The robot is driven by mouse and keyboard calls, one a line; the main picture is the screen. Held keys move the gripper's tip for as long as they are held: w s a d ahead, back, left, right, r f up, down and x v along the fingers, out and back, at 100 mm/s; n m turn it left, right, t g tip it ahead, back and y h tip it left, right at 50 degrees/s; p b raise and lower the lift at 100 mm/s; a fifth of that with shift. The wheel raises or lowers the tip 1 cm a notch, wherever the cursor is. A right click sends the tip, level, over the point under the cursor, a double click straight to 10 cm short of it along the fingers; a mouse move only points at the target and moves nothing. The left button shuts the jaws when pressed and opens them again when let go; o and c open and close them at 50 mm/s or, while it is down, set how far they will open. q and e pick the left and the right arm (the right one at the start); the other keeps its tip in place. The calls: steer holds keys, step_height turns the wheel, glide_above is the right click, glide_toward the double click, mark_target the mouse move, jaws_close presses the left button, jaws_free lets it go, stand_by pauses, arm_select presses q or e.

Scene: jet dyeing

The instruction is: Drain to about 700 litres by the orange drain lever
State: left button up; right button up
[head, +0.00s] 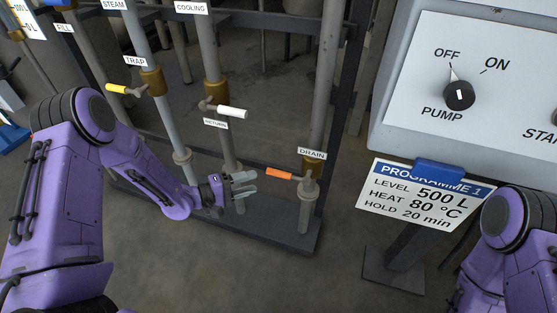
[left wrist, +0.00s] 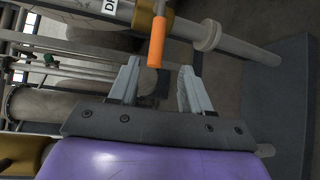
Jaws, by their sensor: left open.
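The orange drain lever (head: 279,174) sticks out to the left from the brass valve on the drain pipe (head: 305,212), under the DRAIN label (head: 312,154). My left gripper (head: 256,186) is open just left of the lever's free end, its fingers pointing at it. In the left wrist view the orange lever (left wrist: 156,53) reaches down toward the gap between the open fingers of my left gripper (left wrist: 158,75). The fingers do not close on it. My right arm shows at the lower right, but its gripper is out of view. No level gauge reading is legible.
A white-handled lever (head: 232,112) and a yellow-handled lever (head: 117,88) sit on pipes to the left. The control panel (head: 485,70) with the pump knob (head: 459,95) stands at right above the programme card (head: 425,194). A dark base plate (head: 290,232) lies under the pipes.

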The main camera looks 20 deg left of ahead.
mark_target(277, 175)
arm_select(q)
steer(key=shift+h, duration=0.3)
steer(key=b+x, duration=0.2)
steer(key=x, duration=0.7)
steer(key=shift+w+d+b, duration=0.25)
steer(key=shift+w+b, duration=0.05)
steer(key=shift+b, duration=0.05)
steer(key=shift+w+d, duration=0.2)
steer(key=shift+d, duration=0.1)
